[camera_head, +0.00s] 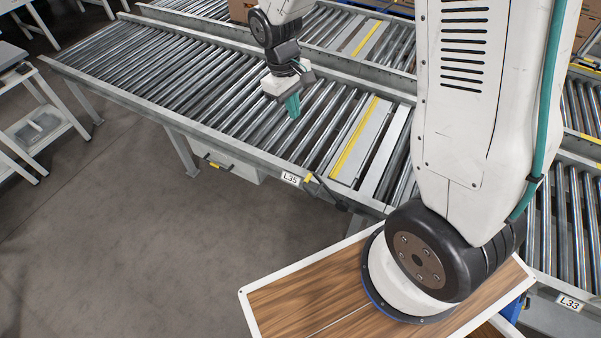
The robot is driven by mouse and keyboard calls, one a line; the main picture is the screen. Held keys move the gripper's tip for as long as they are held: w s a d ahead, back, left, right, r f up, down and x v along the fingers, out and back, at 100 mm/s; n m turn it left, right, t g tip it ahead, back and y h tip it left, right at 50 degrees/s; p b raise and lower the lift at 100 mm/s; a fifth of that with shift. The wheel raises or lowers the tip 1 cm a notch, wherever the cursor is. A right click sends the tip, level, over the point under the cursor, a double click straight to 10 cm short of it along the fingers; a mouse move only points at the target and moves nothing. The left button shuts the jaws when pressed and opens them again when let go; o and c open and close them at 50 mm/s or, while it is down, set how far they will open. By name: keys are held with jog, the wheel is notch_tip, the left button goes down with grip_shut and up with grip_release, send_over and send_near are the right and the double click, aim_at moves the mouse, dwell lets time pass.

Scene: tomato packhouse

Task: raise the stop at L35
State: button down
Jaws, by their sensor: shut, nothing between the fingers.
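The L35 label (290,179) is on the near side rail of the roller conveyor. Just right of it is a small yellow-tipped lever (308,177) with a dark arm along the rail's outer side. Beyond it, a pale plate with a yellow stripe (354,139) lies across the rollers; I cannot tell whether it stands above them.
A second roller line (345,30) runs behind, with a cardboard box (240,10) on it. The L33 label (569,302) is on the rail at right. A grey box with a yellow handle (225,166) hangs below the near rail.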

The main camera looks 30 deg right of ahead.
notch_tip(320, 180, down, 18)
jog(key=w+a+n+g, duration=0.1)
jog(key=w+a+n, duration=0.1)
jog(key=shift+w+a+h, duration=0.2)
jog(key=shift+w+h, duration=0.1)
jog(key=shift+w, duration=0.1)
jog(key=shift+f, duration=0.1)
jog(key=s+d+f, duration=0.3)
jog(key=s+f, duration=0.1)
jog(key=f, duration=0.3)
jog(key=shift+s+d+f, duration=0.15)
jog(key=shift+s+d, duration=0.05)
jog(key=shift+s, duration=0.15)
